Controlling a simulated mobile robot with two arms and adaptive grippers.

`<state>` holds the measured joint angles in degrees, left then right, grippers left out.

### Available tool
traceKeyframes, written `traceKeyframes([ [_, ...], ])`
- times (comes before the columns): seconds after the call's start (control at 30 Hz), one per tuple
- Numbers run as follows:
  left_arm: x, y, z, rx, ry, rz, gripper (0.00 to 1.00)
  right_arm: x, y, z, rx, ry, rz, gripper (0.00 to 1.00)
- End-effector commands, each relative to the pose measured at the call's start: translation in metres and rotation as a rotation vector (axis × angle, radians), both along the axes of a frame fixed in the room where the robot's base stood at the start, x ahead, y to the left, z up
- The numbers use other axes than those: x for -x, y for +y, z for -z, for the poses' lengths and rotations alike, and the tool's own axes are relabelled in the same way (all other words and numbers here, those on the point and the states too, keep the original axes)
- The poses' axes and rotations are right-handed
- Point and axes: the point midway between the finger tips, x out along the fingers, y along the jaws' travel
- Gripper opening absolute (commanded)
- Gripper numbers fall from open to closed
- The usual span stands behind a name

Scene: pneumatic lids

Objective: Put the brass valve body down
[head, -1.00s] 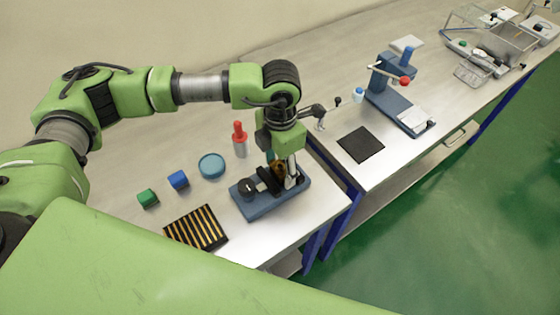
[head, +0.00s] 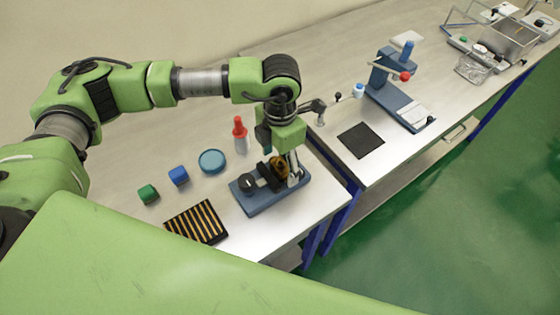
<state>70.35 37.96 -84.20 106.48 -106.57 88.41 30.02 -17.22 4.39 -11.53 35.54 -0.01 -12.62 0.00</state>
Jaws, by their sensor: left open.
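The brass valve body (head: 279,164) sits low at the blue-based vise (head: 262,203), by its dark jaws, under my left gripper. It is small and partly covered, so I cannot tell whether the vise grips it. My left gripper (head: 285,173) points down over the vise, open, with a light finger to the right of the brass piece. Its other finger is mostly hidden. My right gripper is not in view.
A lever press (head: 393,92) and a black mat (head: 361,140) are farther right.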

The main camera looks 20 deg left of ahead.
Motion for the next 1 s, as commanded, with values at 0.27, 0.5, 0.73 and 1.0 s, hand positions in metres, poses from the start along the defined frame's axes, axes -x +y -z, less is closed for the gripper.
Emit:
traceKeyframes([
  [0.27, -0.002, -0.001, -0.055, 0.002, -0.010, 0.001, 0.68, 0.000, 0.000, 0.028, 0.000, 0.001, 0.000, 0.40],
  [0.5, -0.002, -0.001, -0.099, 0.003, -0.008, 0.001, 0.68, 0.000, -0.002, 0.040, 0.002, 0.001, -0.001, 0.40],
  [0.73, -0.001, -0.001, -0.116, 0.002, -0.004, 0.001, 0.68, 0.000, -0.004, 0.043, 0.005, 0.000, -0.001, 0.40],
  [1.0, -0.001, -0.001, -0.116, 0.001, -0.003, 0.001, 0.68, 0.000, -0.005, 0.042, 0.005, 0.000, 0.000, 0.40],
])
